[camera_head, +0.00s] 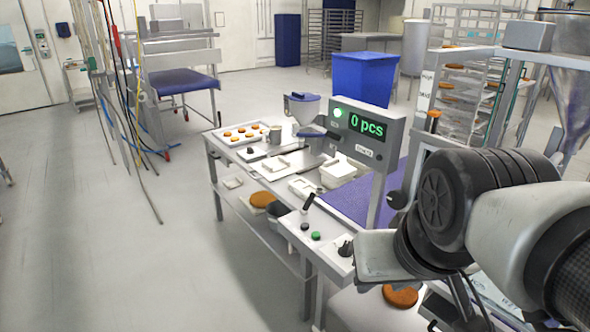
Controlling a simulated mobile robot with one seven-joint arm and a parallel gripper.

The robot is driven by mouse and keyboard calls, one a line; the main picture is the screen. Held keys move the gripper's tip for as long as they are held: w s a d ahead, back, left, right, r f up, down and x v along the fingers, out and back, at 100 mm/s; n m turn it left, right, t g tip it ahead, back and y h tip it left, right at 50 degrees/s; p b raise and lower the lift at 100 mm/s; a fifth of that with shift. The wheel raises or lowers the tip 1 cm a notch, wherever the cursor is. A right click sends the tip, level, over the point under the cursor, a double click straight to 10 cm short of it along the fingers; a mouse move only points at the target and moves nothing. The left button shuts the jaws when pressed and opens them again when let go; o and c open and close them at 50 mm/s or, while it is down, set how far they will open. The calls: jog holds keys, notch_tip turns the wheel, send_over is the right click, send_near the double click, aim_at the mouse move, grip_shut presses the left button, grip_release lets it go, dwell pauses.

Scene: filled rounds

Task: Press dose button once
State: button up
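A pale control box (322,242) sits at the near end of the work table. It carries a small green button (315,236), a small dark button (304,227), a black lever and a black knob (346,248). No label is legible there, so I cannot tell which is the dose button. A grey display panel (381,141) stands above the table, reading "0 pcs" with a lit green lamp (338,112). My arm comes in from the right. My gripper (462,303) is at the lower right, to the right of the box and apart from it; its fingertips are not clear.
The work table (222,167) holds a tray (229,131) of orange-brown rounds, a hopper (302,108) and white containers. A round (400,296) lies near my arm. Racks and a metal hopper stand at right.

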grip_shut()
dwell(1.9)
